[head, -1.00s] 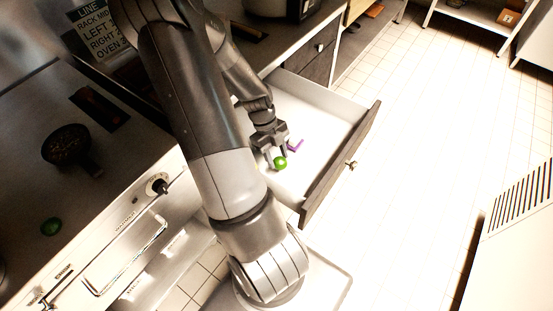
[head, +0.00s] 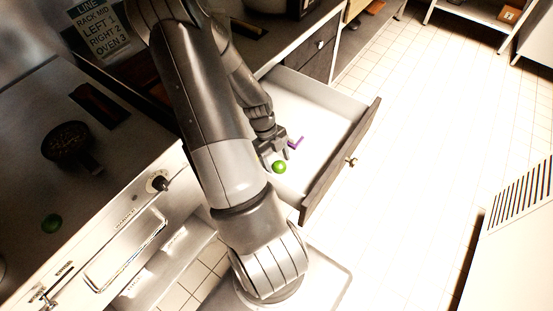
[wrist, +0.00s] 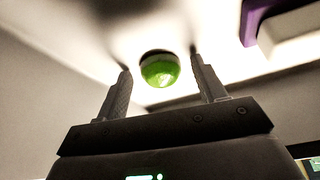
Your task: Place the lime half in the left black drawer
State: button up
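The lime half (head: 279,167) is a small bright green piece inside the open drawer (head: 340,163), which has a white interior and a dark front. In the wrist view the lime half (wrist: 160,71) lies between and a little beyond my fingertips, with a visible gap on each side. My gripper (head: 272,156) reaches down into the drawer, its fingers spread (wrist: 159,66) and not closed on the lime half. Whether the lime half rests fully on the drawer floor is hard to tell.
A purple-handled item (head: 296,143) lies in the drawer close to my gripper. A dark pan (head: 68,143) and another green round piece (head: 51,223) are on the stove top to the left. The tiled floor (head: 430,150) right of the drawer is clear.

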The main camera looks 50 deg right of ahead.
jog(key=v, duration=1.2)
jog(key=shift+r, duration=0.2)
jog(key=w+a+r+n+t, duration=0.2)
jog(key=w+a+r+n, duration=0.1)
jog(key=a+r+n, duration=0.4)
jog(key=w+a+r+n+t, duration=0.35)
jog(key=a+r+n, duration=0.25)
jog(key=a+n, duration=0.3)
jog(key=s+a+r+n+t, duration=0.2)
jog(key=a+r+n, duration=0.4)
jog(key=n, duration=0.5)
jog(key=s+a+r+n+t, duration=0.2)
jog(key=s+a+r+n, duration=0.3)
jog(key=a+n, duration=0.4)
jog(key=shift+a+r+n+h, duration=0.2)
jog(key=shift+r+n+h, duration=0.2)
jog(key=shift+r+n, duration=0.5)
